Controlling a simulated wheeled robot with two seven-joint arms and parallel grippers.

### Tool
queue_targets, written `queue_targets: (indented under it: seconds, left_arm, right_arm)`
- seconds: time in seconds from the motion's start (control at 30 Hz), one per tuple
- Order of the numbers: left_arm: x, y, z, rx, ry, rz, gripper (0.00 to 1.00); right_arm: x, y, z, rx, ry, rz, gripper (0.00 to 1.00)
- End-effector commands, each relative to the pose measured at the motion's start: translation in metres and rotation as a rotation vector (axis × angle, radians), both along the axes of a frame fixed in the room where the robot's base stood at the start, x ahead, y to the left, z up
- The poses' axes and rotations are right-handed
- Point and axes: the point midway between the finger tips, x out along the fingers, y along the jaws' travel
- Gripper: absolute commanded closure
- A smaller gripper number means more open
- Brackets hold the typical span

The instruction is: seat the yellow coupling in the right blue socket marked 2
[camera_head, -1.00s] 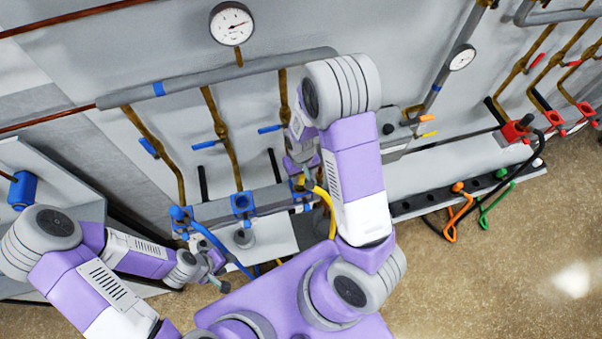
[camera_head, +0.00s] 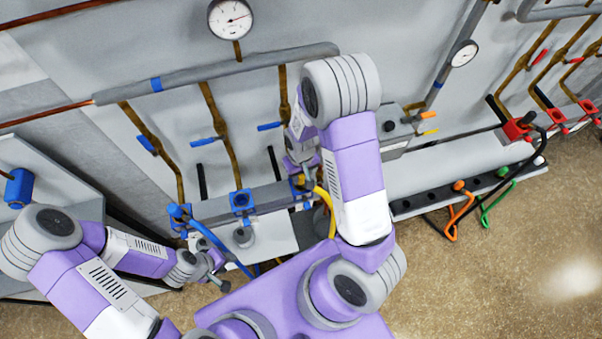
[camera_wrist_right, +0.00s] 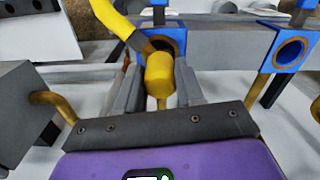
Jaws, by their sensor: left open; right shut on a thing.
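The yellow coupling (camera_wrist_right: 160,80) is between the fingers of my right gripper (camera_wrist_right: 158,92), which is shut on it, in the right wrist view. A dark collar and a yellow hose lead away from it to the upper left. The blue socket (camera_wrist_right: 178,36) is right behind the coupling, its opening partly covered; I cannot tell whether the coupling touches it. In the head view the right gripper (camera_head: 304,174) is at the right end of the grey manifold, mostly hidden by my arm. The yellow hose (camera_head: 329,205) hangs below. My left gripper (camera_head: 216,277) is open, low at the left. No socket number is readable.
An empty middle blue socket (camera_head: 241,201) sits on the grey manifold (camera_head: 270,196); it also shows in the wrist view (camera_wrist_right: 308,42). A blue hose (camera_head: 212,238) is at the left socket. Brass pipes with blue levers rise behind. A rack with orange and green hoses stands at right.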

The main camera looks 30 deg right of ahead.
Motion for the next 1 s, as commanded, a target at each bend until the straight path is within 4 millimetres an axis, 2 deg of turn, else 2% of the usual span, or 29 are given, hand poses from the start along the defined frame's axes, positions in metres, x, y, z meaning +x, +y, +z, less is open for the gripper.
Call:
queue_targets:
  seconds: [0.47, 0.5, 0.67, 0.7, 1.0]
  left_arm:
    - [0.0, 0.0, -0.0048, 0.0, 0.0, 0.0, 0.57]
    - [0.0, 0.0, -0.0049, 0.0, 0.0, 0.0, 0.57]
    - [-0.0001, 0.0, -0.0045, 0.0, 0.0, 0.0, 0.57]
    - [-0.0001, 0.0, -0.0045, 0.0, 0.0, 0.0, 0.57]
    - [0.0, 0.0, -0.0043, 0.0, 0.0, 0.0, 0.57]
  right_arm:
    - [0.0002, 0.0, -0.0052, 0.0, -0.001, 0.0, 1.0]
    - [0.0002, 0.0, -0.0053, 0.0, -0.001, 0.0, 0.61]
    - [0.0002, 0.0, -0.0049, 0.0, 0.0, 0.0, 0.37]
    - [0.0001, 0.0, -0.0049, 0.0, 0.0, 0.0, 0.33]
    - [0.0001, 0.0001, -0.0026, 0.0, -0.001, 0.0, 0.33]
